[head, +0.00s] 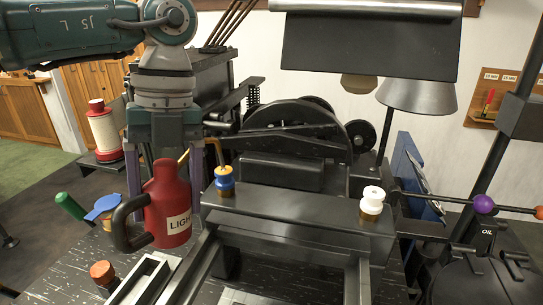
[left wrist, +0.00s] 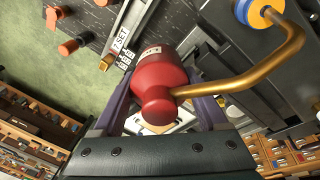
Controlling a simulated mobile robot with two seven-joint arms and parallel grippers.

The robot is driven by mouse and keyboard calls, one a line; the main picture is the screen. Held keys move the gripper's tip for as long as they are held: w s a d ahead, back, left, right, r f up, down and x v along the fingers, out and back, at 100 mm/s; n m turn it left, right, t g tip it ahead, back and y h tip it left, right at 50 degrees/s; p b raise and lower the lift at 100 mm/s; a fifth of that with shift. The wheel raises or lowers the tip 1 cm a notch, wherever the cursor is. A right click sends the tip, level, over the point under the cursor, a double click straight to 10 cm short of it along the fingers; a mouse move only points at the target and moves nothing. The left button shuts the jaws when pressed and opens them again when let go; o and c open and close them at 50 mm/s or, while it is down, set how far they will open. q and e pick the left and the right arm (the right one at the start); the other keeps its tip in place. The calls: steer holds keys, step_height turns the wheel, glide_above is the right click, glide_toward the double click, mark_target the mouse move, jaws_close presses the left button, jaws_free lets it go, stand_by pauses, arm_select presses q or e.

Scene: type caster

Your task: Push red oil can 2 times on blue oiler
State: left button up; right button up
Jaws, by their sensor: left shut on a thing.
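The red oil can (head: 168,205), with a dark handle and a "LIGHT" label, is upright between the fingers of my left gripper (head: 163,190). The gripper is shut on it. In the left wrist view the can (left wrist: 158,85) sits between the two purple fingers. Its gold spout (left wrist: 240,82) bends over toward the blue oiler (left wrist: 258,12). In the head view the blue oiler (head: 224,182), with a yellow top, stands on the left end of a dark beam. The spout tip is at or just above its top; contact cannot be told. My right gripper is not in view.
A white oiler (head: 372,198) stands on the beam's right end. A green-handled tool (head: 70,206), a blue-topped item (head: 103,208) and an orange-capped item (head: 103,273) are left of the can. A lamp (head: 417,95) hangs behind. A purple ball (head: 484,204) is at the right.

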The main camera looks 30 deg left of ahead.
arm_select(q)
steer(key=shift+r, duration=0.4)
steer(key=shift+f, duration=0.15)
steer(key=shift+f, duration=0.25)
steer(key=shift+b+x, duration=0.7)
steer(key=shift+x, duration=0.1)
steer(key=shift+w+r, duration=0.1)
steer(key=shift+w, duration=0.05)
stand_by(0.3)
steer(key=shift+s+p+v, duration=0.2)
steer(key=shift+p+v, duration=0.85)
steer(key=shift+r, duration=0.1)
